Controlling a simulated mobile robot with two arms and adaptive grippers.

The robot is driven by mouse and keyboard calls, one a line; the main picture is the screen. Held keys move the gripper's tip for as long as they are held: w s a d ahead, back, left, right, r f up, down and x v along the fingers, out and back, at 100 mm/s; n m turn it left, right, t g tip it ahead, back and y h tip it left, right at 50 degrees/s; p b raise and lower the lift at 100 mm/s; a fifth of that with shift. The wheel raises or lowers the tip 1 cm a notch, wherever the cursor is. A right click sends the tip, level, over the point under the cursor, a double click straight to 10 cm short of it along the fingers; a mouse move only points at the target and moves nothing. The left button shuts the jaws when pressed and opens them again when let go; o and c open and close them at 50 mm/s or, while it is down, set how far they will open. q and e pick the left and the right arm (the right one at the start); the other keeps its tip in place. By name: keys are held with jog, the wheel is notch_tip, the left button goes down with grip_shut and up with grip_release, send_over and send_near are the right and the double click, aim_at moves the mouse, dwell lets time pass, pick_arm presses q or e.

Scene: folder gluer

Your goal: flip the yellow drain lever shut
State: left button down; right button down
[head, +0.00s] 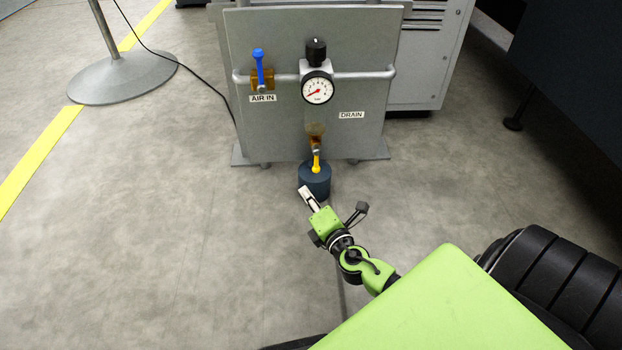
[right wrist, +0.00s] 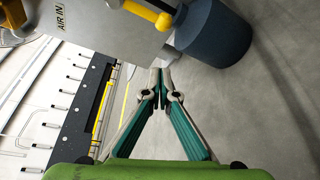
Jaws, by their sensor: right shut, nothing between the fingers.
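The yellow drain lever (head: 316,163) points down from a brass valve (head: 315,135) low on the grey panel, left of the DRAIN label (head: 351,115). In the right wrist view the yellow lever (right wrist: 146,11) shows at the top edge, partly cut off. My right gripper (head: 304,190) is shut and empty. It is just below and left of the lever, in front of the dark cup, apart from the lever. In the right wrist view its fingertips (right wrist: 160,72) meet below the lever. My left gripper is not in view.
A dark blue-grey cup (head: 314,181) stands right under the drain valve, close to my right gripper. Above are a blue AIR IN lever (head: 258,66), a gauge (head: 317,91) and a horizontal pipe. A round stand base (head: 122,78) is at left; floor is clear.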

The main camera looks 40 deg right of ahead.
aim_at(316, 160)
jog(key=w+d, duration=0.1)
jog(key=w+d+b, duration=0.1)
jog(key=d, duration=0.1)
jog(key=w+d+b, duration=0.1)
jog(key=w, duration=0.1)
jog(key=shift+w+d+r, duration=0.1)
jog(key=shift+d+r, duration=0.1)
jog(key=shift+r, duration=0.1)
dwell(0.4)
